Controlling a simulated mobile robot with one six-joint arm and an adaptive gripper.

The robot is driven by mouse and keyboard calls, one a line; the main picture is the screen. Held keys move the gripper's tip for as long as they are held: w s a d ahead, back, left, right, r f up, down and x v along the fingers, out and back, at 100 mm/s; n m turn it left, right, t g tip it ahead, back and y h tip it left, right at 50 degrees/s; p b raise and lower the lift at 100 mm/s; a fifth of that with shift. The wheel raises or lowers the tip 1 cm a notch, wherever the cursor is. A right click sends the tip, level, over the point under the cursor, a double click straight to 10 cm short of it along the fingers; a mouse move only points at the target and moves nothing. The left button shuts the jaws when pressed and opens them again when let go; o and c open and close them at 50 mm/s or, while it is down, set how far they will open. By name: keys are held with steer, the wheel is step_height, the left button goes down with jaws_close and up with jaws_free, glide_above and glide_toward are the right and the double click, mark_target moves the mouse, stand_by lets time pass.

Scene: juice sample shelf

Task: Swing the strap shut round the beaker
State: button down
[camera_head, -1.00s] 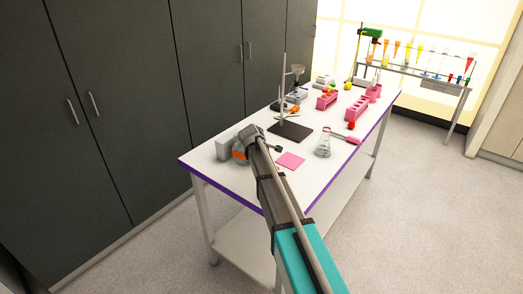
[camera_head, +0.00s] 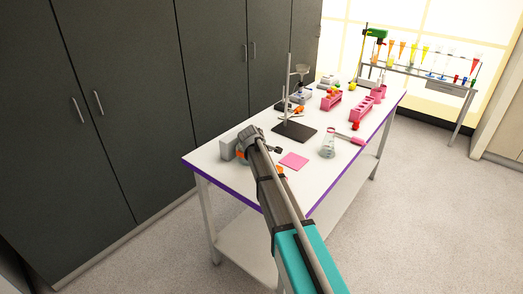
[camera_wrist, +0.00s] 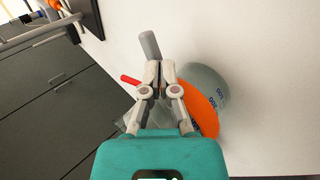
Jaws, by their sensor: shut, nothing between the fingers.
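In the wrist view a round grey-green glass beaker (camera_wrist: 216,84) with an orange part (camera_wrist: 205,112) and blue markings lies just right of my gripper (camera_wrist: 154,70). My gripper is shut and empty, with its fingertips close together. A grey rod-like piece (camera_wrist: 149,44) shows just past the fingertips, and a short red bar (camera_wrist: 130,79) shows left of them. I cannot tell whether either belongs to the strap. In the head view my wrist covers most of the beaker and hides my fingertips.
The white table (camera_head: 220,174) also bears a grey block (camera_head: 228,147), a pink square (camera_head: 293,161), a conical flask (camera_head: 328,147) and a stand with a dark base (camera_head: 294,132). Pink racks (camera_head: 331,101) stand farther back. Dark cabinets (camera_head: 150,110) line the left.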

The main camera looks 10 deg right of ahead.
stand_by(0.3)
steer(key=shift+s+r, duration=0.1)
steer(key=shift+r, duration=0.05)
steer(key=shift+s+r+p, duration=0.45)
steer(key=shift+r+p, duration=0.2)
steer(key=shift+p, duration=0.15)
steer(key=s+d+p+v, duration=0.1)
steer(key=d+p+v, duration=0.1)
steer(key=p+v, duration=0.6)
steer(key=v, duration=0.4)
steer(key=shift+s+d+p, duration=0.15)
steer(key=shift+d+p, duration=0.1)
steer(key=shift+p, duration=0.1)
steer(key=shift+f, duration=0.1)
